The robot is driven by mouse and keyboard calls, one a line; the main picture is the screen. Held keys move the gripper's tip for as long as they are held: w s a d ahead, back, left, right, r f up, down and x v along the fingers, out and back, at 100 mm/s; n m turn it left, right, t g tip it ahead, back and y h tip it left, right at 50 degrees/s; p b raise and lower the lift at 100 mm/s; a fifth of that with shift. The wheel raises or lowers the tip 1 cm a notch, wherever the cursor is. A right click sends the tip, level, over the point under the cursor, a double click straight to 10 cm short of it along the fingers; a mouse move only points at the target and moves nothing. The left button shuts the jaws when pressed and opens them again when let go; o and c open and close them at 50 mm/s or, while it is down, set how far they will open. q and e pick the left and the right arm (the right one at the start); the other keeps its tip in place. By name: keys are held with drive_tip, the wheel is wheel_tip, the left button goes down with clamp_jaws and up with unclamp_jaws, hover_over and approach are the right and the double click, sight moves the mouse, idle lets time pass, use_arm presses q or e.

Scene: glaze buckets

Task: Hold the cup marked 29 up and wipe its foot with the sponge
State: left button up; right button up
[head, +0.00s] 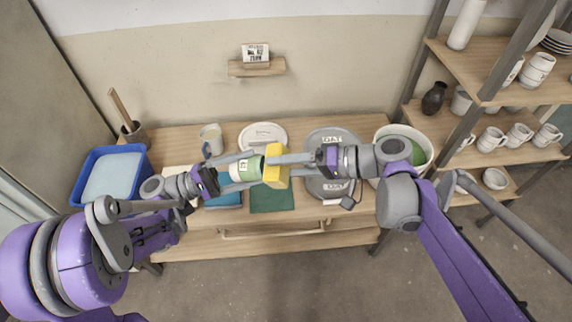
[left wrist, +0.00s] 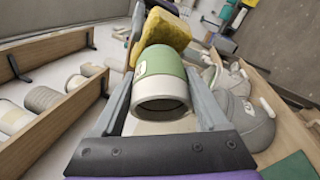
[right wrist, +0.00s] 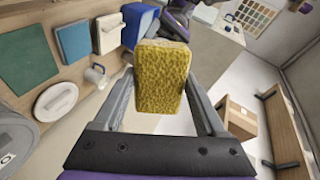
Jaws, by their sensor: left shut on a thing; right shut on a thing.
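The cup (head: 245,169), green and cream with a pale label, is held on its side above the table; the label's number is too small to read surely. My left gripper (head: 238,171) is shut on it. In the left wrist view the cup (left wrist: 162,88) has its open mouth towards my wrist. My right gripper (head: 281,166) is shut on a yellow sponge (head: 272,177), also in the right wrist view (right wrist: 162,78). The sponge (left wrist: 167,31) is at the cup's far, foot end, touching or very close; the foot itself is hidden.
Below are a dark green cloth (head: 272,199), a blue item (head: 225,199), a grey lid (head: 331,138), a white lid (head: 262,134) and a mug (head: 211,139). A blue basin (head: 84,181) stands left, a white bucket (head: 425,143) right. Shelves (head: 510,98) with cups stand further right.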

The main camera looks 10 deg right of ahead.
drive_tip(key=shift+w+a+f, duration=0.2)
drive_tip(key=shift+a, duration=0.35)
idle(1.7)
